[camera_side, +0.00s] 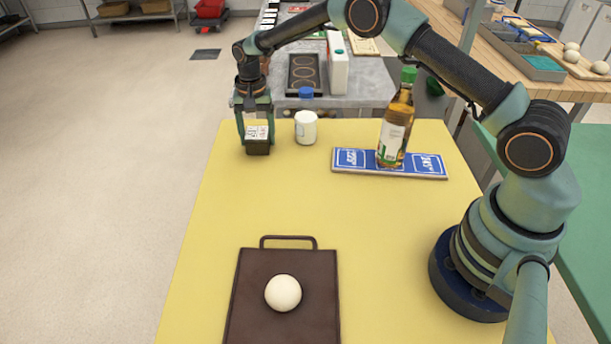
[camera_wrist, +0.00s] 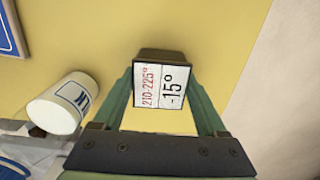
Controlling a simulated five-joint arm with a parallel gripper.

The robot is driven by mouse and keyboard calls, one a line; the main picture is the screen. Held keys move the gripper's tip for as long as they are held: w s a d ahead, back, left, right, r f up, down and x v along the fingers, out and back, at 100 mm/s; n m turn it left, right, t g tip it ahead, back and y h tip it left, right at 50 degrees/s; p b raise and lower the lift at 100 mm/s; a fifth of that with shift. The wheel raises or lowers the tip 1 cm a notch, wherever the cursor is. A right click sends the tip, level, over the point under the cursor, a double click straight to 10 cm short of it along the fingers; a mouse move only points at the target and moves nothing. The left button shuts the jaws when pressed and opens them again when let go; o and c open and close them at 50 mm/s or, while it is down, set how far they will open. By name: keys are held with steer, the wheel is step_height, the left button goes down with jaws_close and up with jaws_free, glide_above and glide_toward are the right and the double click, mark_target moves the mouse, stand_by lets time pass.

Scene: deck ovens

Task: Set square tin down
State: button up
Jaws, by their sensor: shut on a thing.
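The square tin (camera_side: 258,148) is small and dark, with a white label on top. My gripper (camera_side: 256,140) points down and is shut on it, over the back left part of the yellow table (camera_side: 220,205). In the wrist view the tin (camera_wrist: 165,94) sits between both fingers, its label reading "210-225°" and "-15°". I cannot tell whether its base touches the table. Its underside is hidden.
A white jar (camera_side: 306,128) stands just right of the tin. A bottle (camera_side: 396,128) stands on a blue and white board (camera_side: 350,158). A white ball (camera_side: 283,293) lies on a dark handled board (camera_side: 258,268) in front. The middle of the table is clear.

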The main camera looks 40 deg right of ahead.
steer(key=shift+f, duration=0.1)
steer(key=o, duration=1.5)
